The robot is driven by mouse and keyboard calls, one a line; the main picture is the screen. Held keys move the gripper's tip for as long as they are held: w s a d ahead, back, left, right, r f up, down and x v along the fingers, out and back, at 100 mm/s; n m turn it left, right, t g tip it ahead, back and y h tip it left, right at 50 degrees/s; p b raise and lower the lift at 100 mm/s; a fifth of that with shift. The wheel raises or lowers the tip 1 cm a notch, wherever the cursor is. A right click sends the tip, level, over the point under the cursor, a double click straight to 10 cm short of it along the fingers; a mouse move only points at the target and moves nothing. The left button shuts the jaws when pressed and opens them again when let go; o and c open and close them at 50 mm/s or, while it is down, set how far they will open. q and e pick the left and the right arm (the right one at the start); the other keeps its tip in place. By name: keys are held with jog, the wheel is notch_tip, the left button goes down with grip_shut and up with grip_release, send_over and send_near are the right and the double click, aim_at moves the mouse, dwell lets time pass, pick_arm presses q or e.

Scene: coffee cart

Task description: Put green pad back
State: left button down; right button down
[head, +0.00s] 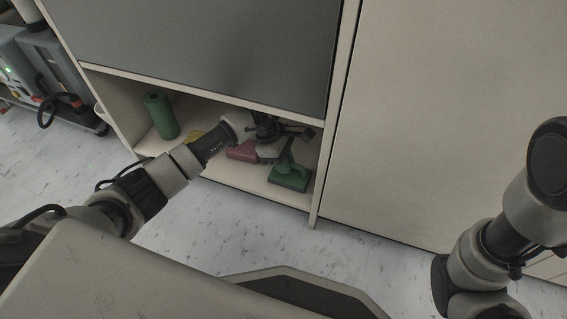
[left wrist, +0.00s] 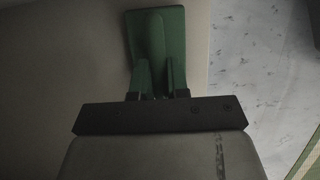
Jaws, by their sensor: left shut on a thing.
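The green pad (head: 290,177) is a flat green block with a raised handle. It is low in the open shelf, near the right side wall and the front edge. My left gripper (head: 279,159) is inside the shelf and shut on the pad's handle. The left wrist view shows the green pad (left wrist: 157,45) straight ahead of the gripper (left wrist: 158,95), with its handle between the fingers. I cannot tell whether the pad touches the shelf floor. My right gripper is not in view; only part of my right arm shows.
A grey panel (head: 200,45) hangs above the opening. A grey machine (head: 40,75) stands far left.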

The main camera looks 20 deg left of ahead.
pick_arm(q)
jog(key=shift+f, duration=0.15)
jog(key=c, duration=1.1)
grip_release()
jog(key=shift+r, duration=0.3)
jog(key=p+v, duration=0.2)
jog(key=shift+a+r, duration=0.1)
jog(key=shift+r, duration=0.25)
jog(key=a+b, duration=0.1)
jog(key=a, duration=0.2)
jog(key=w+a+b, duration=0.1)
jog(key=a, duration=0.3)
jog(key=w+a+b, duration=0.1)
jog(key=a, duration=0.3)
jog(key=shift+w+f, duration=0.1)
jog(key=shift+w, duration=0.15)
jog(key=shift+a, duration=0.5)
